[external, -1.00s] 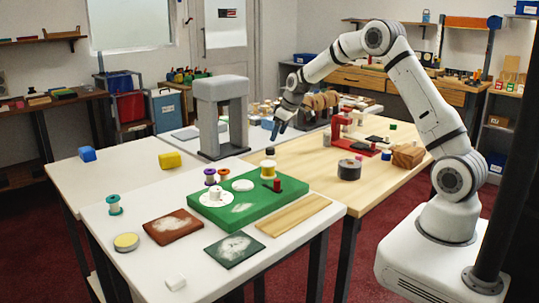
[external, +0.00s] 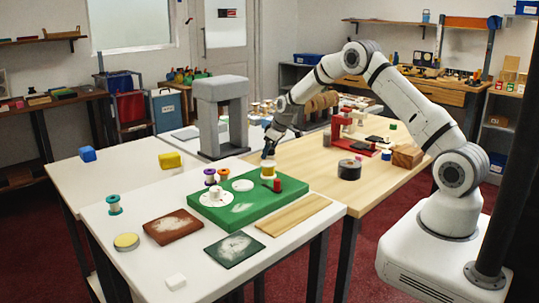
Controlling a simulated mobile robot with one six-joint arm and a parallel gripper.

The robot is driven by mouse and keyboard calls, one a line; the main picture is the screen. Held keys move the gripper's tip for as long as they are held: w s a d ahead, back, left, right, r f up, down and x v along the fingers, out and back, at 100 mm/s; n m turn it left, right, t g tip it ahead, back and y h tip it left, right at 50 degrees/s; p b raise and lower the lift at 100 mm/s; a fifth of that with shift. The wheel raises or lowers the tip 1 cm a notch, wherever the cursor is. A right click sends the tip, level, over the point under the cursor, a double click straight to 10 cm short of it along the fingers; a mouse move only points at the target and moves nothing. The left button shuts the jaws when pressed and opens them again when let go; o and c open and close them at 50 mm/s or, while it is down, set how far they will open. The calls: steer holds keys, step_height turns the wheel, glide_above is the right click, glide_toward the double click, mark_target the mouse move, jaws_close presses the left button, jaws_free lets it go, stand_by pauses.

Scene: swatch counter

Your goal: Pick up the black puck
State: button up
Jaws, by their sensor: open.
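A small stack (external: 267,170) with a yellow lower part stands at the back edge of the green board (external: 217,216). A dark round piece, which looks like the black puck, topped this stack in the earlier view; my gripper now hides it. My gripper (external: 268,155) points down at the top of the stack with its jaws open. Whether the fingers touch the dark piece is too small to tell. A larger dark round roll (external: 349,170) lies apart on the wooden table to the right.
A tall grey arch (external: 220,90) rises behind left. A red stand (external: 338,130) is behind right.

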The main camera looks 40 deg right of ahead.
steer(key=c, duration=1)
steer(key=shift+r, duration=0.1)
steer(key=shift+c, duration=0.2)
